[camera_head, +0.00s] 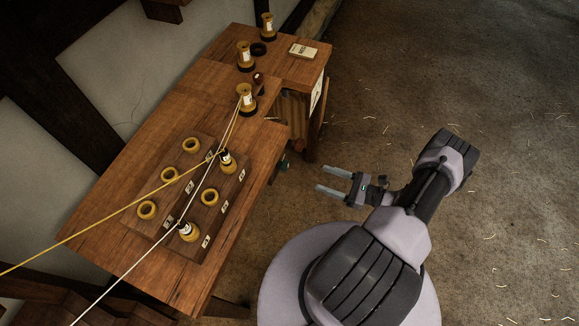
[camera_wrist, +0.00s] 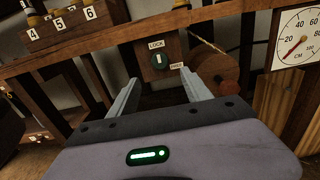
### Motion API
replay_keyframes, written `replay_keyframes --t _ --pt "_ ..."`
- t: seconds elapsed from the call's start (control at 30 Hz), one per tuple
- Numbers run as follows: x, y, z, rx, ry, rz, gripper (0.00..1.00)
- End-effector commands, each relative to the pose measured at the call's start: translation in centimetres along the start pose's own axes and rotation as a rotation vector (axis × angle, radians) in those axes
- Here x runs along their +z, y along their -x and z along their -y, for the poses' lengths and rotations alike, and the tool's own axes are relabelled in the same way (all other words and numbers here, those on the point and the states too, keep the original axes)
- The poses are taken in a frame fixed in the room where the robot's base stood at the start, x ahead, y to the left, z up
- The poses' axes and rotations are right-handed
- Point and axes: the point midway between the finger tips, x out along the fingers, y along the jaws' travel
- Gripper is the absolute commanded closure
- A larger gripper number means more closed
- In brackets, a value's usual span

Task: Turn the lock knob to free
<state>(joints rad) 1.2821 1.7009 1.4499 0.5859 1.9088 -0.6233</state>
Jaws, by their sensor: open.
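The lock knob (camera_wrist: 158,60) is a small dark green disc with a pale upright mark, set on a wooden plate under the table edge. A LOCK label (camera_wrist: 156,45) sits above it and a FREE label (camera_wrist: 176,66) to its lower right. The mark stands upright, in line with LOCK. In the head view, the knob shows as a small teal spot (camera_head: 284,166) at the table's side. My gripper (camera_head: 321,178) is open and empty, its fingers pointing toward the knob with a gap between. In the wrist view, the knob appears just beyond and between the fingertips (camera_wrist: 160,82).
A brown wooden reel (camera_wrist: 212,73) with a cord is right of the knob, and a dial (camera_wrist: 297,38) is farther right. The table (camera_head: 130,210) holds a board with yellow rings and bobbins, with cords stretched across. The floor (camera_head: 440,90) to the right is open.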

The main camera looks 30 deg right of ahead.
Motion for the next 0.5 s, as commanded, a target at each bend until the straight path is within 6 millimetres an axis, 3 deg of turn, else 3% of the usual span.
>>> replay_keyframes --t 0.1,0.3,0.5 --pt "-0.1 -3.8 -0.2 0.007 -0.002 0.000 0.43" --pt "-0.1 -9.4 -0.2 0.007 0.000 -0.001 0.43" --pt "-0.1 -12.4 -0.2 0.005 0.000 -0.002 0.43"
